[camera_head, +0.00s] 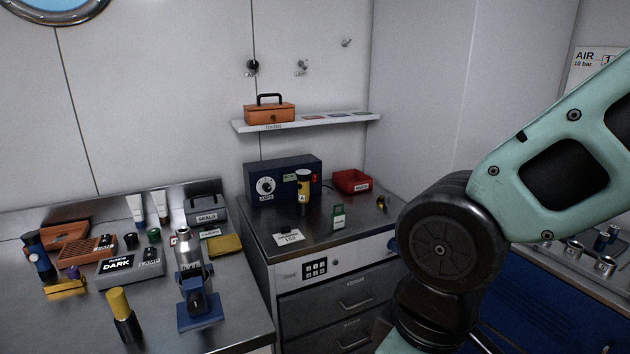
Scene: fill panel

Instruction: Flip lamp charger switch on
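A dark blue box (283,165) stands at the back of the middle counter. It has a white round dial (265,186) on its left front, a small green label or display and a small red spot (314,177) near its right edge. It looks like the lamp charger, but its labels are too small to read. A yellow and black lamp-like cylinder (303,190) stands upright before it and hides part of its front. I cannot tell the switch's position. My arm fills the right side; its gripper end is not visible.
A red bin (352,181) sits right of the box. A green tag (338,217) and a white card (289,237) are at the counter front. A shelf (340,122) with an orange case (270,113) hangs above. The left bench (235,325) is cluttered with cases and bottles.

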